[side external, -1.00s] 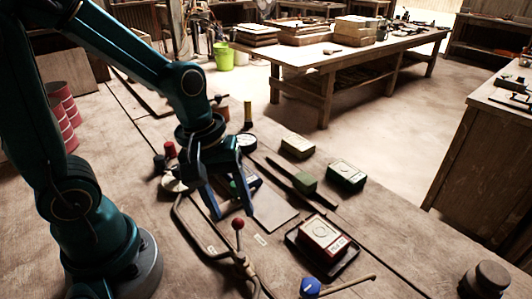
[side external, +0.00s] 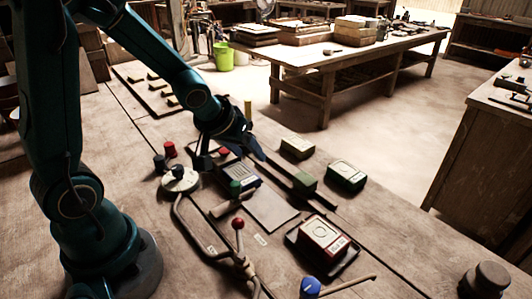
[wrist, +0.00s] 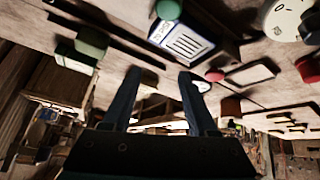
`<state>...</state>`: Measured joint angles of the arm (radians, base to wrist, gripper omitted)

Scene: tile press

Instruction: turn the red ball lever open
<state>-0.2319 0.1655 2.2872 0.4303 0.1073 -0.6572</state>
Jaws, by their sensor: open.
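The red ball lever (side external: 238,224) stands upright near the front of the bench in the side view. Its ball tops a thin stem that rises from bent grey pipework (side external: 192,232). My gripper (side external: 230,158) is behind the lever, over the panel area, and apart from it. In the wrist view my gripper's two fingers (wrist: 157,82) are spread with nothing between them. I cannot make out the red ball lever in the wrist view.
A green knob (side external: 235,187) stands beside a small panel (side external: 245,174); the panel also shows in the wrist view (wrist: 182,42). A blue knob (side external: 310,286) is at the front. A red box (side external: 322,234) sits on a dark tray. A flat grey plate (side external: 270,211) lies between.

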